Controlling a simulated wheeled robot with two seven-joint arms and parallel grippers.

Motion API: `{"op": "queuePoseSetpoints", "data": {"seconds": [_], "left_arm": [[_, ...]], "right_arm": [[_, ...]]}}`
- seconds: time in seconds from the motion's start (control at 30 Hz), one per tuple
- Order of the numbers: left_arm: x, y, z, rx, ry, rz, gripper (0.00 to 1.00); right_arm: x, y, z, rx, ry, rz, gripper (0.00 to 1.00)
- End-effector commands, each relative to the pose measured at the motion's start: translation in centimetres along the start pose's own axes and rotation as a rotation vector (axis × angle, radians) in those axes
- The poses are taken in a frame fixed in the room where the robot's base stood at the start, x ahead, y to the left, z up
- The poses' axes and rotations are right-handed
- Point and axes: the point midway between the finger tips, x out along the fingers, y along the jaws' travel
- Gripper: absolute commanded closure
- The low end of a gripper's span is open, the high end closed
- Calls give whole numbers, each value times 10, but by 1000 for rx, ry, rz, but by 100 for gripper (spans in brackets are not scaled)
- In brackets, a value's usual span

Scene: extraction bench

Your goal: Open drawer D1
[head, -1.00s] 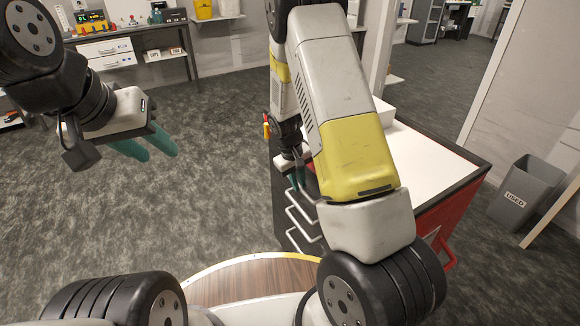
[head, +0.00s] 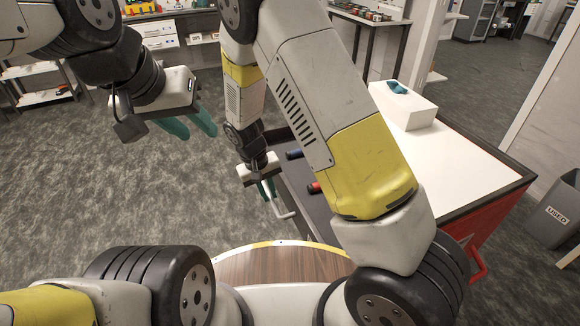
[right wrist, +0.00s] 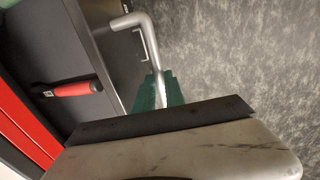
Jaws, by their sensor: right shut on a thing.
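A drawer (head: 296,173) is pulled out of the red cabinet (head: 492,232), with its dark inside showing. No D1 label can be read. My right gripper (head: 268,192) is shut on the drawer's pale bar handle (head: 284,212) at the drawer's front. In the right wrist view, the teal fingers (right wrist: 158,92) close around one end of the handle (right wrist: 146,38). My left gripper (head: 190,124) is open and empty, in the air over the floor at left. My right arm hides part of the drawer and cabinet.
A blue-handled tool (head: 294,154) and a red-handled tool (head: 314,187) lie in the drawer; the red one also shows in the right wrist view (right wrist: 75,88). A white box (head: 403,108) stands on the cabinet top. A grey bin (head: 553,238) marked USED stands at right. Floor at left is clear.

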Motion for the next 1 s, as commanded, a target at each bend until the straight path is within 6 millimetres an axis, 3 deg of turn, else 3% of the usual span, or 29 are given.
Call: {"op": "queuePoseSetpoints", "data": {"seconds": [0.2,0.4,0.63,1.0], "left_arm": [[0,0,0,0,0,0,62],[0,0,0,0,0,0,62],[0,0,0,0,0,0,62],[0,0,0,0,0,0,62]], "right_arm": [[-10,-46,0,-3,1,0,100],[-15,-72,0,-2,1,0,100],[-17,-83,0,1,0,0,100],[-17,-84,-1,1,1,0,100]]}}
